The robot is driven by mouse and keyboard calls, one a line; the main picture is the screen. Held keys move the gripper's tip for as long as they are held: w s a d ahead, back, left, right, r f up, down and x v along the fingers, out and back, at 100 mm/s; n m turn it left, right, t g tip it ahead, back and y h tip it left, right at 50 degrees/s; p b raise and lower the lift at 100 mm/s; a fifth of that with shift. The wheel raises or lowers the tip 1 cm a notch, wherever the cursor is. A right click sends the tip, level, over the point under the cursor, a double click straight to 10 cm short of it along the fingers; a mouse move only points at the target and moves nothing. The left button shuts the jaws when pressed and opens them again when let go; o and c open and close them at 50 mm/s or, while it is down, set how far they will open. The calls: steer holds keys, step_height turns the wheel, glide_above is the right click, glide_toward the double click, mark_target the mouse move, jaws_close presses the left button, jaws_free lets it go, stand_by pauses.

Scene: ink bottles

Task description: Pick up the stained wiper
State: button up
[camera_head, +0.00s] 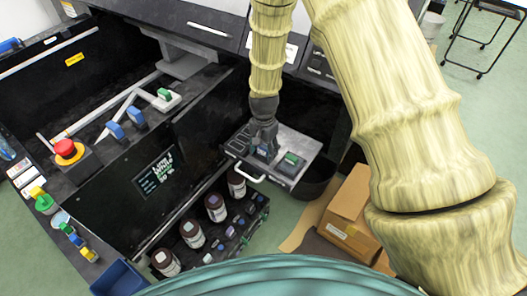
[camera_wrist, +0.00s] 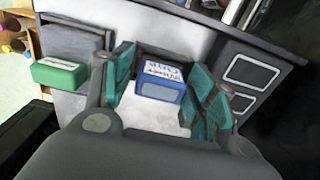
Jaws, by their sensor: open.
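A blue block with a white labelled top (camera_wrist: 160,82) sits in the pulled-out tray, between my gripper's two teal-padded fingers in the wrist view. Its label is upside down; it seems to start with "Wiper", and the rest is hard to read. My gripper (camera_wrist: 163,95) is open around the block; I cannot tell whether either pad touches it. In the head view my gripper (camera_head: 264,145) points down over the tray, and its fingers partly hide the blue block. A green block (camera_wrist: 60,75) lies to the left in the wrist view, outside the fingers; it also shows in the head view (camera_head: 291,158).
The grey tray (camera_head: 283,175) has dark slots on its left and a handle in front. Several dark bottles (camera_head: 215,207) stand in a rack below. A cardboard box (camera_head: 350,210) is at the right. A black machine with a red button (camera_head: 66,149) fills the left.

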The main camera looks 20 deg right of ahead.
steer(key=shift+c, duration=0.2)
steer(key=c, duration=0.9)
steer(key=shift+o, duration=0.2)
